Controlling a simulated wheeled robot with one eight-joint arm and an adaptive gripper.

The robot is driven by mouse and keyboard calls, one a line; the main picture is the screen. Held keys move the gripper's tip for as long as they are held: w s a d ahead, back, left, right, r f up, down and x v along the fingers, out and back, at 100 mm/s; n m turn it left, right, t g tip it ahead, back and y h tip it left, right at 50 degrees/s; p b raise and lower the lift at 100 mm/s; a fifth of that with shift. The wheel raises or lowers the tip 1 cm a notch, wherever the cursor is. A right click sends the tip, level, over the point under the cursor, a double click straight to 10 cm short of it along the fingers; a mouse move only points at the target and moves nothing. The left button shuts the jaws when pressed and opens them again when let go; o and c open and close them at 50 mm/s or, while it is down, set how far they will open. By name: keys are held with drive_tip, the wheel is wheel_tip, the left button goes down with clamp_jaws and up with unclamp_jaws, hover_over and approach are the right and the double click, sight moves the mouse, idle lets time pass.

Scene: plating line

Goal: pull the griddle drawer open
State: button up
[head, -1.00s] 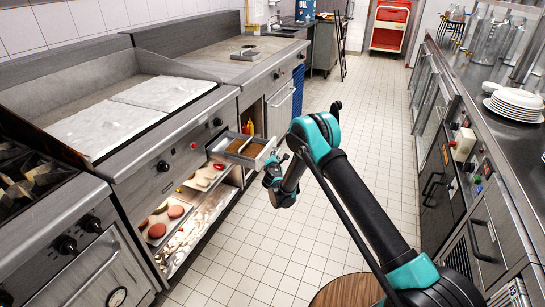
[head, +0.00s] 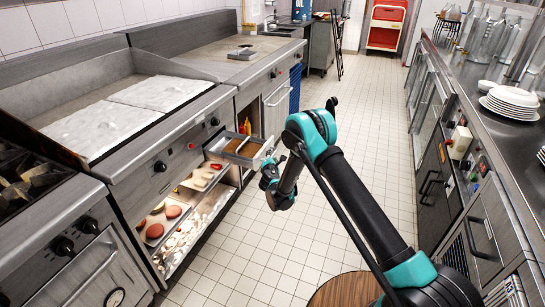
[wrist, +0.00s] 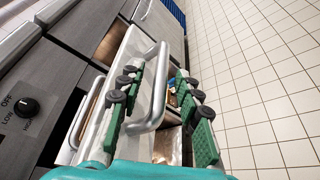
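The griddle drawer (head: 262,154) is a grey metal drawer under the griddle's control panel. It stands pulled out into the aisle, showing compartments with brown contents. In the wrist view, its pale front (wrist: 112,85) carries a silver bar handle (wrist: 159,85). My gripper (head: 271,172) is at the drawer's front end in the head view. In the wrist view, the green fingers of my gripper (wrist: 165,108) are spread apart with the handle between them.
The griddle (head: 105,125) has pale plates on top. Below the drawer, a lit open shelf (head: 190,232) holds trays of food. Red and yellow bottles (head: 247,127) stand behind the drawer. A round wooden top (head: 345,290) is near my base. The tiled aisle is clear.

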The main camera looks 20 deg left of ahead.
drive_tip(key=v, duration=0.5)
drive_tip(key=shift+s+d, duration=0.1)
drive_tip(key=shift+s, duration=0.2)
